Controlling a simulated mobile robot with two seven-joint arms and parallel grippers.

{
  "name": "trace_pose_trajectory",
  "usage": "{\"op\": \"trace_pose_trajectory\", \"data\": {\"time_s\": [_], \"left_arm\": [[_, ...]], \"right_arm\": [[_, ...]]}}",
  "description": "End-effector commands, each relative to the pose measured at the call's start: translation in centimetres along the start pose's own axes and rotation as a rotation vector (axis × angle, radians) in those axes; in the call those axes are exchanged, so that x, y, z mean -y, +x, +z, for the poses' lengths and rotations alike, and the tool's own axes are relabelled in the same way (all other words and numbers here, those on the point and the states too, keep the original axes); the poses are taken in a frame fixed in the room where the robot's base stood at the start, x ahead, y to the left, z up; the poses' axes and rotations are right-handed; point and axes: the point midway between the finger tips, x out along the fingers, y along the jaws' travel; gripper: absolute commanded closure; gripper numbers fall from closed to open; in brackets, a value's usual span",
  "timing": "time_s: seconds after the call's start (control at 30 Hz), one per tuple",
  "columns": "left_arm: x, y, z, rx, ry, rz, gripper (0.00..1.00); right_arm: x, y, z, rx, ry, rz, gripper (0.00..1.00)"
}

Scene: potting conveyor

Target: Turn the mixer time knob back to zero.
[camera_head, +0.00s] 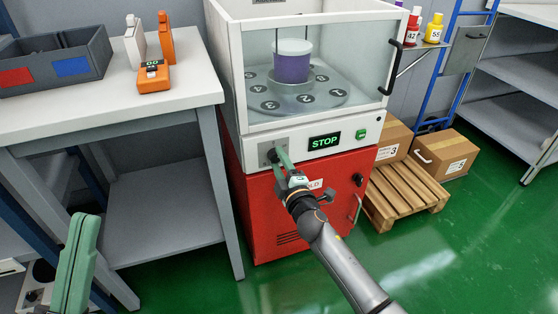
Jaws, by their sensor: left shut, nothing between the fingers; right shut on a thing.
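The mixer (230,90) is a white cabinet on a red base, with a glass window at the front. Its dark time knob (271,155) sits on a grey plate at the left of the front panel. My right gripper (278,155) is shut on the time knob, and its green fingers partly hide it. The knob's scale and pointer are too small to read. A display (324,141) on the panel shows STOP in green. My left gripper (86,222) is at the lower left, far from the mixer, shut and empty.
Inside the mixer a purple container (291,68) with a white lid stands on a numbered round plate (330,95). A workbench (200,85) at left holds a grey bin (95,50) and orange devices. Boxes on a pallet (400,198) stand right of the mixer.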

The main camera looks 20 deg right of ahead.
Motion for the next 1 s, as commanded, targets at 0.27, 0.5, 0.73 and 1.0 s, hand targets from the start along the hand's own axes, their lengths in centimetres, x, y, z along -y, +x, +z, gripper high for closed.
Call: {"op": "trace_pose_trajectory", "data": {"time_s": [0.27, 0.5, 0.73, 1.0], "left_arm": [[0.23, 0.34, -0.38, -0.004, -0.001, -0.004, 1.0], [0.35, 0.59, -0.67, -0.007, 0.002, -0.003, 1.0], [0.46, 0.81, -0.92, -0.009, 0.008, -0.003, 1.0], [0.6, 0.98, -1.11, -0.011, 0.012, -0.007, 1.0]], "right_arm": [[0.03, -0.03, -0.03, -0.002, -0.266, -0.003, 1.0], [-0.03, -0.03, -0.03, -0.001, -0.485, -0.003, 1.0], [-0.05, -0.04, -0.03, -0.002, -0.655, -0.002, 1.0], [0.0, -0.04, -0.01, 0.0, -0.777, -0.003, 1.0]]}}
